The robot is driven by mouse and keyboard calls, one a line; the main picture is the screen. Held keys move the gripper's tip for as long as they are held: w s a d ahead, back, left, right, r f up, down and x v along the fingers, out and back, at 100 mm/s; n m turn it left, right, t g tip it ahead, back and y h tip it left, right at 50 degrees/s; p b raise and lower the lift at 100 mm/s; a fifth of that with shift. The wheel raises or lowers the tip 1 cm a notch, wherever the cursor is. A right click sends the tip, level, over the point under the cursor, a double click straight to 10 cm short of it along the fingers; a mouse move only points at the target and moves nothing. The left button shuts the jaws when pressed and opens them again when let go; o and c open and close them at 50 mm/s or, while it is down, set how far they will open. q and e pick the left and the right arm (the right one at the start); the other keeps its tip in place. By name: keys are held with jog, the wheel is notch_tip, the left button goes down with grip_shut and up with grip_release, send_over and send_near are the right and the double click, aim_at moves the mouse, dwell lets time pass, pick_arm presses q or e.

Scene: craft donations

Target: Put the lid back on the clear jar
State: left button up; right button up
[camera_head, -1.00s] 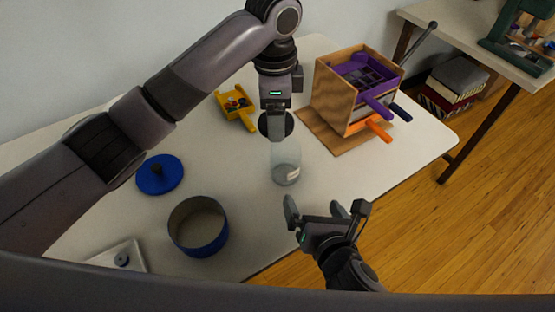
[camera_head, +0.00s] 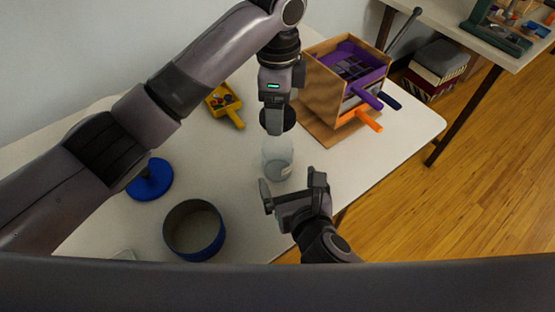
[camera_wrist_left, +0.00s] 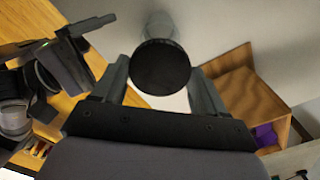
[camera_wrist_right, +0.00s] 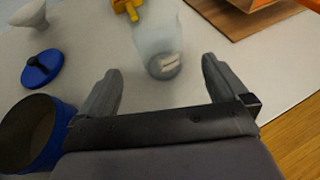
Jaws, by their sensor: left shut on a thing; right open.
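The clear jar (camera_head: 278,160) stands upright on the table with a pale label low on its side. In the right wrist view the jar (camera_wrist_right: 160,45) is just beyond and between the open fingertips. My right gripper (camera_head: 293,190) is open and empty at the near side of the jar. My left gripper (camera_head: 275,122) is shut on the dark round lid (camera_head: 290,118) above the jar. In the left wrist view the lid (camera_wrist_left: 161,67) is between the fingers, with part of the jar showing behind it. I cannot tell the exact gap between lid and jar.
A blue open pot (camera_head: 195,232) and its blue lid (camera_head: 150,180) are on the left. A yellow scoop (camera_head: 224,104) with small bits lies behind. A wooden box (camera_head: 335,82) with purple drawer and orange handle stands right of the jar. The table's near edge is close.

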aim_at(278, 158)
jog(key=x, duration=1)
jog(key=shift+w+f, duration=0.15)
jog(key=shift+w, duration=0.1)
jog(key=c, duration=1.5)
pick_arm(q)
jog(key=shift+f, duration=2.5)
jog(key=shift+f, duration=0.1)
jog(key=shift+f, duration=0.8)
jog(key=shift+f, duration=0.55)
